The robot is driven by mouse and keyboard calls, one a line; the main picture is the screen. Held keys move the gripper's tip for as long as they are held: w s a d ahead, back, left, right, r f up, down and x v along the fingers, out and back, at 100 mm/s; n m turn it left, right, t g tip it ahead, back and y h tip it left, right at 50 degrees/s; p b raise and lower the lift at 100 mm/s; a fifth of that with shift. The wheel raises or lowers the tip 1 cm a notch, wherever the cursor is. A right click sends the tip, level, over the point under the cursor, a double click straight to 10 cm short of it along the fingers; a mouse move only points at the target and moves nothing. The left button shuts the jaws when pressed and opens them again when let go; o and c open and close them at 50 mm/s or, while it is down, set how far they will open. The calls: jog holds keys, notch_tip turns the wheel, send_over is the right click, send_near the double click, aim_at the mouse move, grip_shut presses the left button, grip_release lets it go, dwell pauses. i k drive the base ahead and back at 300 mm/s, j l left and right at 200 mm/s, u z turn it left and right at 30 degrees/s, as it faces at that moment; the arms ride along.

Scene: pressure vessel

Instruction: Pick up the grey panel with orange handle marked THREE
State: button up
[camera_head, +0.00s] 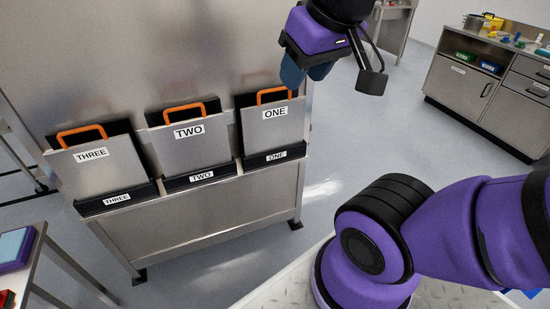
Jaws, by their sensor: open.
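The grey panel marked THREE (98,172) stands in the leftmost slot of a metal rack, leaning back a little. Its orange handle (81,132) arches over its top edge, above a white THREE label. My gripper (307,72) hangs at the top middle of the view, with blue fingertips pointing down. It is open and nothing shows between its fingers. It is well to the right of panel THREE, close above the handle of panel ONE. I cannot tell whether it is in front of that handle.
Panel TWO (192,146) and panel ONE (273,126) stand in slots to the right, each with an orange handle. A metal back wall (150,50) rises behind them. A side table (32,262) stands at lower left. Cabinets (465,90) are at far right, with open floor between.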

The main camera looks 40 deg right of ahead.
aim_at(107, 166)
jog(key=i+u, duration=0.35)
jog(key=i, duration=0.15)
jog(key=i+l+u, duration=0.1)
jog(key=i+u, duration=0.25)
jog(key=i, duration=0.15)
